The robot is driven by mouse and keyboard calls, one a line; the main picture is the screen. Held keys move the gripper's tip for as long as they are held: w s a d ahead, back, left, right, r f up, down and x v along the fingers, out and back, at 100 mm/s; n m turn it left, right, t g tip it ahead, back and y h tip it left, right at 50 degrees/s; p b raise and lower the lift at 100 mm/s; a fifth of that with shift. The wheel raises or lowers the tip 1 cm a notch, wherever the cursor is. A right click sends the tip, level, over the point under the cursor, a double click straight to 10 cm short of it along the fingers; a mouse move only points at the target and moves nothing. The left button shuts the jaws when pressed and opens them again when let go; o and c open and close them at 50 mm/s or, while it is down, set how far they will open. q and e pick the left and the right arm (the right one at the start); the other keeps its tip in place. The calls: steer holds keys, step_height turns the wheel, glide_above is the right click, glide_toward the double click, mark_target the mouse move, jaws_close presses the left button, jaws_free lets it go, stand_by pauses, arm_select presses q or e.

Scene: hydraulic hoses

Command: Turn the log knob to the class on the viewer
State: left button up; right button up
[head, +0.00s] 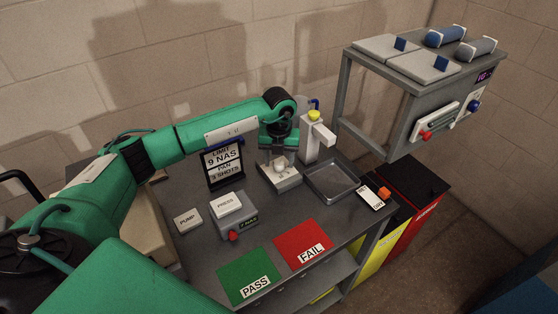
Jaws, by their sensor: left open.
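My left gripper (279,150) points down at the back of the bench, open, just above a pale box with a small light knob (280,164) on top. The dark wrist partly covers this spot, and I cannot tell whether the fingers touch the knob. Marks on the box's front face are too small to read. A grey viewer unit (240,221) stands nearer the front, with a white PRESS plate (227,204) on top, a red knob (233,236) and a small lit display (249,221) that seems to read 7 NAS. My right gripper is not in view.
A sign (223,164) reads LIMIT 9 NAS. A white dispenser (317,137) and a grey tray (333,182) stand right of the knob box. PUMP plate (188,219), green PASS mat (249,275) and red FAIL mat (303,245) lie in front. A raised shelf unit (390,92) is at right.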

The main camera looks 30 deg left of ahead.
mark_target(279, 163)
arm_select(q)
step_height(279, 163, up, 13)
steer(key=b, duration=0.3)
steer(key=shift+r, duration=0.1)
